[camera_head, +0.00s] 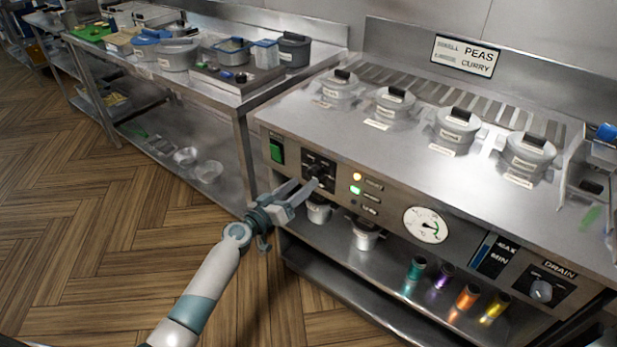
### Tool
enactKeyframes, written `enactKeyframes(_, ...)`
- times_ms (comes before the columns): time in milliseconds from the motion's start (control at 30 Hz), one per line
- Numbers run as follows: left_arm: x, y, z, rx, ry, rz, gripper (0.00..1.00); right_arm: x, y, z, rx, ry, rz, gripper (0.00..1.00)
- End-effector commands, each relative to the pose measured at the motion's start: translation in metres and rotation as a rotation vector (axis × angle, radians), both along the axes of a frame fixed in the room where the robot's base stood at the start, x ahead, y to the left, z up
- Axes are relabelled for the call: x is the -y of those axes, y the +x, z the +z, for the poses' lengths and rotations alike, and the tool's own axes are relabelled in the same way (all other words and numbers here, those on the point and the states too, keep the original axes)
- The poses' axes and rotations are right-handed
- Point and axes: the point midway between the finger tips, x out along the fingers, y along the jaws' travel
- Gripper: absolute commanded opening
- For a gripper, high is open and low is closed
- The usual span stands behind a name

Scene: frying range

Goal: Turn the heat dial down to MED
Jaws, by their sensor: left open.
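The heat dial (317,170) is a black knob on a dark plate at the left of the range's front panel. My left gripper (302,187) is open, its fingers reaching up to the dial from the lower left. The fingertips are at the knob and partly cover the plate; I cannot tell whether they touch it. The dial's markings and the knob's pointer are too small and too covered to read. My right gripper is not in view.
A green switch (277,151) is left of the dial; indicator lights (356,189), a round gauge (425,225) and a drain knob (541,291) are to its right. Lidded pots (457,126) stand on top. A lower shelf (345,262) juts out below. The wooden floor at left is clear.

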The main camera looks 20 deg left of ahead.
Motion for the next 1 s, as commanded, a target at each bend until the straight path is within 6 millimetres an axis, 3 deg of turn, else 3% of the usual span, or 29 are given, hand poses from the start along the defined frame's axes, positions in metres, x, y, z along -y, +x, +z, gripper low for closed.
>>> enactKeyframes(100, 0.007, 0.017, 0.001, -0.001, -0.002, 0.0, 0.55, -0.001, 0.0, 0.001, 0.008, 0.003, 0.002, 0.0)
enactKeyframes(300, 0.014, 0.034, 0.0, 0.0, 0.0, 0.0, 0.55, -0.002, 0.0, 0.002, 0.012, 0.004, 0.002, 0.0)
enactKeyframes(700, 0.016, 0.038, 0.0, 0.0, 0.001, 0.0, 0.55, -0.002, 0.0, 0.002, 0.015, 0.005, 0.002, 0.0)
enactKeyframes(867, 0.015, 0.038, 0.0, 0.0, 0.001, 0.0, 0.17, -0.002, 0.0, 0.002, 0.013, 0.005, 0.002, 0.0)
enactKeyframes(1000, 0.015, 0.038, 0.0, -0.001, 0.0, 0.0, 0.14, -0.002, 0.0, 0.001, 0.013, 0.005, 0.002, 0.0)
